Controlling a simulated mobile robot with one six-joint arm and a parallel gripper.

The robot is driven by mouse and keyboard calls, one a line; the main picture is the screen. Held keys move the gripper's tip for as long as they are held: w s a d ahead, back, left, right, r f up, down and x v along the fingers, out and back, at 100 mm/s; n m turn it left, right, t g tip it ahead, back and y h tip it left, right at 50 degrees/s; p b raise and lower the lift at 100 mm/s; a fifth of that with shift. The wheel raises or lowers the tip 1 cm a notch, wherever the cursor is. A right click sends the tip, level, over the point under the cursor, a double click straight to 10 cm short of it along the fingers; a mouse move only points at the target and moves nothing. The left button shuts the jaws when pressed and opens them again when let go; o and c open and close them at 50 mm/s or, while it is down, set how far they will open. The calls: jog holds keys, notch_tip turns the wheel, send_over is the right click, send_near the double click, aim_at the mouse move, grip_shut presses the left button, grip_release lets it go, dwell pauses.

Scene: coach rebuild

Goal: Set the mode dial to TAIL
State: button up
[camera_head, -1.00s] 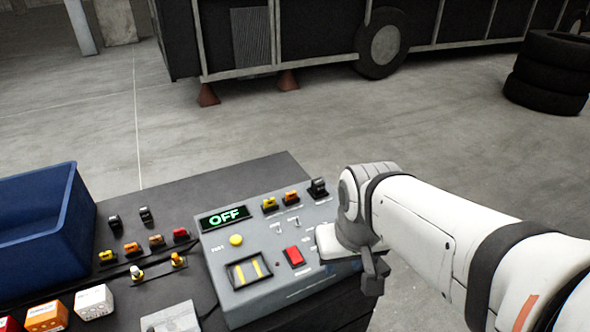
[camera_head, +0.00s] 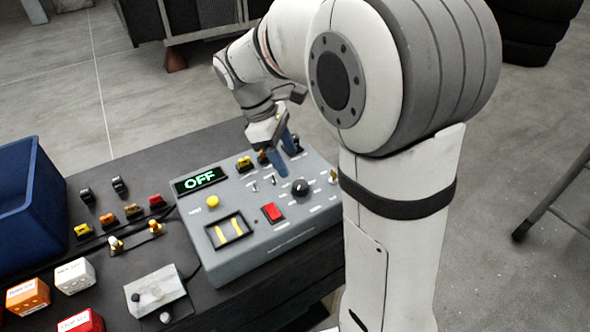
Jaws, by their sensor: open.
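A grey control box (camera_head: 240,243) stands on the dark bench. Its display (camera_head: 200,180) reads OFF in green. A round black dial (camera_head: 300,187) with a light mark sits on the right part of its top face; the lettering around it is too small to read. My gripper (camera_head: 285,158) hangs over the back right of the box, its blue fingers pointing down, open and empty. It is behind and a little left of the dial, apart from it. The fingers partly hide the switches at the back edge.
A blue bin (camera_head: 30,215) stands left. Coloured cubes (camera_head: 75,275) and a small grey switch box (camera_head: 154,288) are in front. My arm covers the box's right side.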

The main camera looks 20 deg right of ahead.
aim_at(301, 184)
jog(key=x, duration=0.7)
jog(key=shift+s+d+f, duration=0.1)
jog(key=shift+d+f, duration=0.05)
jog(key=shift+f, duration=0.1)
jog(key=shift+c, duration=0.5)
jog(key=c, duration=0.9)
